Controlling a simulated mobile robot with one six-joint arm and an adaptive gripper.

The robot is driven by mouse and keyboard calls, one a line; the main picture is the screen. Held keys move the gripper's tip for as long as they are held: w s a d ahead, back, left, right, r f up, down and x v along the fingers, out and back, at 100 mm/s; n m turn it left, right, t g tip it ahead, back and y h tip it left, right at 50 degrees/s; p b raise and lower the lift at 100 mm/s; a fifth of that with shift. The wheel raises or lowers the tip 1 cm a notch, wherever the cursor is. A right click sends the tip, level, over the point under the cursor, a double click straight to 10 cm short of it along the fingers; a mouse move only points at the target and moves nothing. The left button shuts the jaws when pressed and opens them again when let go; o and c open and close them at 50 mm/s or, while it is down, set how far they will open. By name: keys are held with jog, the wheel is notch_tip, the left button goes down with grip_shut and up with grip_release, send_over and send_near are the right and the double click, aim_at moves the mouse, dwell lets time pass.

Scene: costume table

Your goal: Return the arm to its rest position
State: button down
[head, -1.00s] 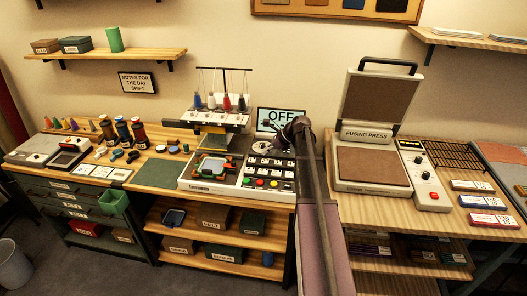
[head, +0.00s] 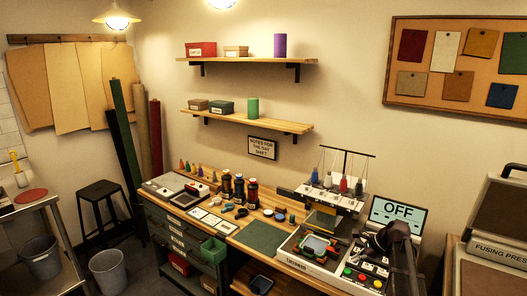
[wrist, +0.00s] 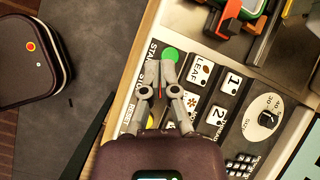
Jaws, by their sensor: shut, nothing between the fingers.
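My gripper (wrist: 159,90) is shut and empty in the wrist view, above the front edge of the embroidery machine's control panel (wrist: 238,72). A green START button (wrist: 170,55) lies just beyond the fingertips, with white keys to the right. A gap between gripper and panel is hard to judge. In the head view my dark arm end reaches over the right part of the embroidery machine (head: 288,256). It hides part of the panel there, and the fingers do not show clearly. The screen (head: 397,213) behind reads OFF.
The fusing press (head: 496,244) stands close on the right of my arm. A green hoop (head: 313,247) and thread spools are on the machine. A green mat (head: 259,236) and small items lie to the left. Wall shelves (head: 245,122) hang above.

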jog(key=s+a+f+n+g+h, duration=0.3)
jog(key=s+a+n+h, duration=0.3)
jog(key=s+a+n, duration=1)
jog(key=s+n, duration=0.3)
jog(key=s, duration=0.1)
jog(key=shift+s+a+f+n, duration=0.15)
jog(key=shift+a+f+n, duration=0.05)
jog(key=shift+a+n, duration=0.15)
dwell(1.3)
